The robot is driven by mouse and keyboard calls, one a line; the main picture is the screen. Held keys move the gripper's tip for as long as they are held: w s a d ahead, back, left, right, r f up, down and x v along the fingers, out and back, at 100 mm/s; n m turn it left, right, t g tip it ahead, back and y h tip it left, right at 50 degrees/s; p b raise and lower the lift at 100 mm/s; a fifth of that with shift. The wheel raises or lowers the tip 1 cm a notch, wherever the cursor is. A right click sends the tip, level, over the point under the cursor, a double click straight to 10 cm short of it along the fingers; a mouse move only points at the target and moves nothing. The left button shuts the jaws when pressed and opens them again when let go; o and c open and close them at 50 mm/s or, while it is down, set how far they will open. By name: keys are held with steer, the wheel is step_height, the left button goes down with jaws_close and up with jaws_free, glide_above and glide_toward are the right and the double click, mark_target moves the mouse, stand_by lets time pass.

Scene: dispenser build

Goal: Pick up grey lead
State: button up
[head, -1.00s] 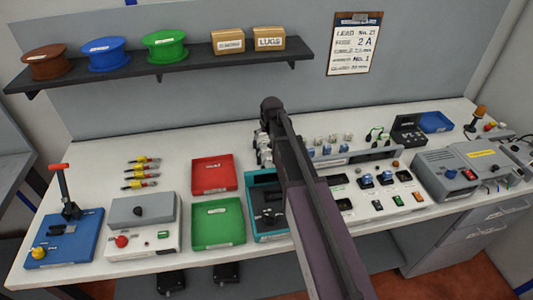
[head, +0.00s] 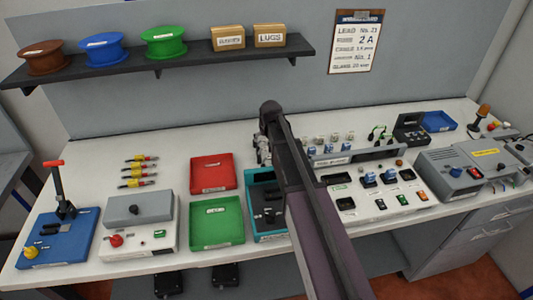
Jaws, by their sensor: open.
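I cannot make out a grey lead for certain in the head view. Several thin pieces with yellow and red parts (head: 140,170) lie in a column at the left of the bench; their exact kind is too small to tell.
A red tray (head: 213,187) and a green tray (head: 217,241) lie left of my arm, beside a teal unit (head: 253,224) partly covered by it. A blue lever press (head: 80,245) and grey box (head: 137,211) stand left. A shelf (head: 190,67) with spools overhangs the back.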

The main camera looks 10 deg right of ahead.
mark_target(266, 139)
steer(key=shift+b+x, duration=0.45)
steer(key=shift+x, duration=0.35)
steer(key=c, duration=1.1)
steer(key=shift+r, duration=0.2)
step_height(266, 139, up, 10)
steer(key=p, duration=1)
steer(key=shift+f, duration=0.15)
